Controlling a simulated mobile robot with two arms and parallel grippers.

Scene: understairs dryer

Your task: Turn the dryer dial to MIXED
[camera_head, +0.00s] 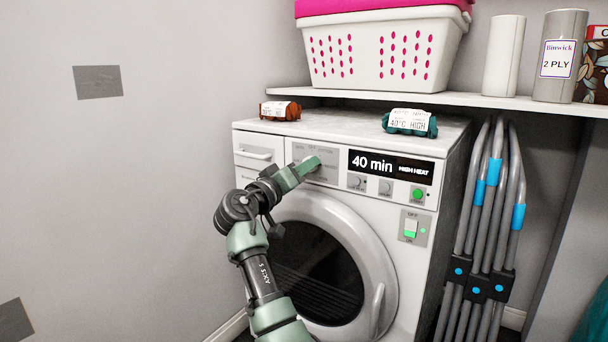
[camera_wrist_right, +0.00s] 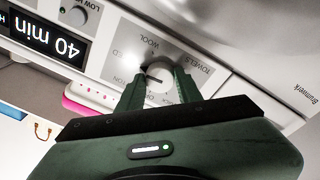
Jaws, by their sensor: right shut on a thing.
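The white dryer (camera_head: 262,193) stands against the wall with its round door shut. Its program dial (camera_wrist_right: 160,72) is on the upper front panel (camera_head: 329,174), left of the display. My right gripper (camera_head: 309,165) reaches the dial from the front and is shut on it. In the wrist view the two green fingers (camera_wrist_right: 160,92) are at the dial's sides. Around the dial I read WOOL, TOWELS and the partly cut-off letters "TON" and "ED". I cannot tell which label the dial's mark points at. My left gripper is not in view.
The display (camera_head: 390,165) reads 40 min, HIGH HEAT. Small knobs, a green-lit button (camera_head: 418,194) and a switch (camera_head: 410,228) are to the right. Two rolled cloths (camera_head: 280,110) (camera_head: 409,122) lie on top. A shelf above holds a basket (camera_head: 382,48). Folded grey tubes (camera_head: 487,220) stand at right.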

